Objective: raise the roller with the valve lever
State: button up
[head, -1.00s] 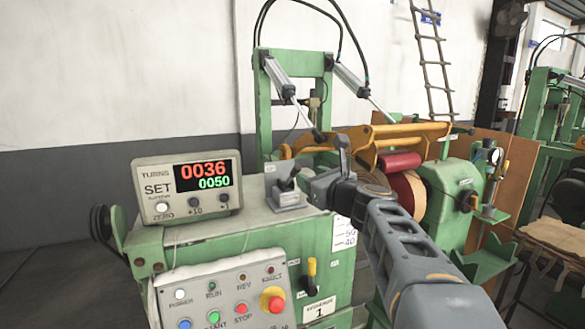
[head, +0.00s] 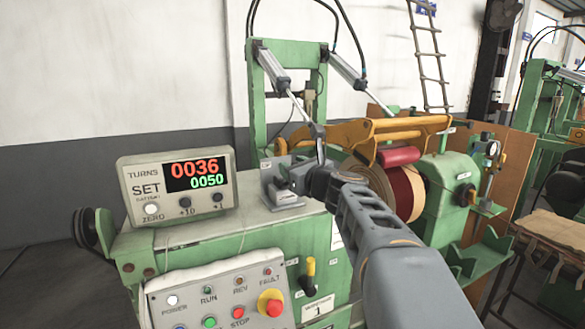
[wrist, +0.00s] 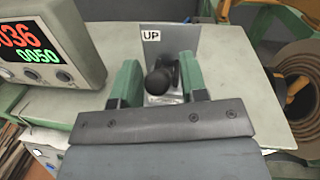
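The valve lever has a round black knob (wrist: 158,82) in the wrist view, in front of a grey plate with an "UP" label (wrist: 151,36). My gripper (wrist: 157,70) is open, with one green finger on each side of the knob. Gaps show between the fingers and the knob. The red roller (head: 400,156) hangs on a yellow arm (head: 385,130), close against the coil (head: 405,190).
The turns counter (head: 178,188) stands left of the valve, reading 0036 over 0050. A button panel (head: 225,297) with a red emergency knob is on the cabinet front. Two cylinders (head: 273,68) slope above on a green frame.

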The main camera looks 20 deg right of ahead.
grip_shut()
dwell(0.3)
